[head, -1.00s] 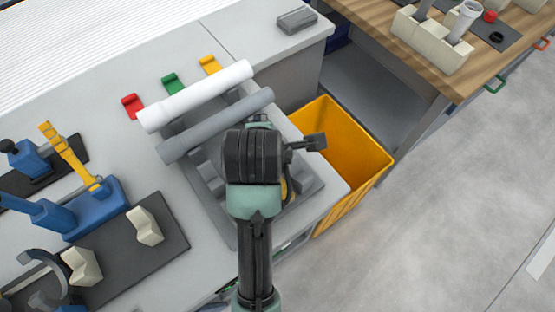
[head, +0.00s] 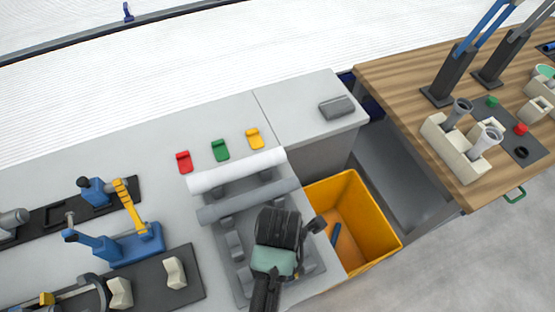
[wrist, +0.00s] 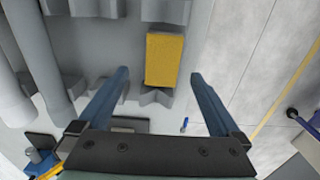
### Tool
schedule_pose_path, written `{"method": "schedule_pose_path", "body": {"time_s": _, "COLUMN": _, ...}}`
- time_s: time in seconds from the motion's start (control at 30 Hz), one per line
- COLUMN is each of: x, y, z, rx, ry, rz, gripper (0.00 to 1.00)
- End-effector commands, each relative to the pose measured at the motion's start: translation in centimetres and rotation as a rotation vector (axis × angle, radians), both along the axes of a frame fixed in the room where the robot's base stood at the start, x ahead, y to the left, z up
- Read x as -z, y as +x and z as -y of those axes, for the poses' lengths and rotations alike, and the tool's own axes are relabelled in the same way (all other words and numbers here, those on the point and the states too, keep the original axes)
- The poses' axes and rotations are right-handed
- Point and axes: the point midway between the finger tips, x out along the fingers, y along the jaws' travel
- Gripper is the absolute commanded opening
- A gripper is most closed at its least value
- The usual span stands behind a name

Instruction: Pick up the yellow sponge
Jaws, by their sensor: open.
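The yellow sponge (wrist: 165,60) is a flat rectangular block in the wrist view. It lies in a grey rack or tray, ahead of and between my two blue fingers. My gripper (wrist: 160,88) is open and empty, with its fingers apart and no contact with the sponge visible. In the head view my arm's end (head: 278,240) is over the grey rack (head: 240,265) and hides the sponge.
A white pipe (head: 235,172) and a grey pipe (head: 250,200) lie across the rack's far part. An orange bin (head: 375,225) stands to the right. Red, green and yellow blocks sit behind the pipes. A blue fixture (head: 130,247) stands at left.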

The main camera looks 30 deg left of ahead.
Motion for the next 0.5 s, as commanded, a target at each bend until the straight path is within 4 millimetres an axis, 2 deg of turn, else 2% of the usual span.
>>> {"method": "schedule_pose_path", "body": {"time_s": 0.1, "x": 2.1, "y": -0.1, "z": 0.0, "rx": 0.001, "ry": -0.001, "rz": -0.003, "gripper": 1.00}}
{"method": "schedule_pose_path", "body": {"time_s": 0.37, "x": 4.1, "y": -0.2, "z": 0.0, "rx": 0.002, "ry": 0.000, "rz": 0.000, "gripper": 1.00}}
{"method": "schedule_pose_path", "body": {"time_s": 0.5, "x": 6.0, "y": -0.9, "z": 0.1, "rx": 0.001, "ry": -0.001, "rz": -0.003, "gripper": 1.00}}
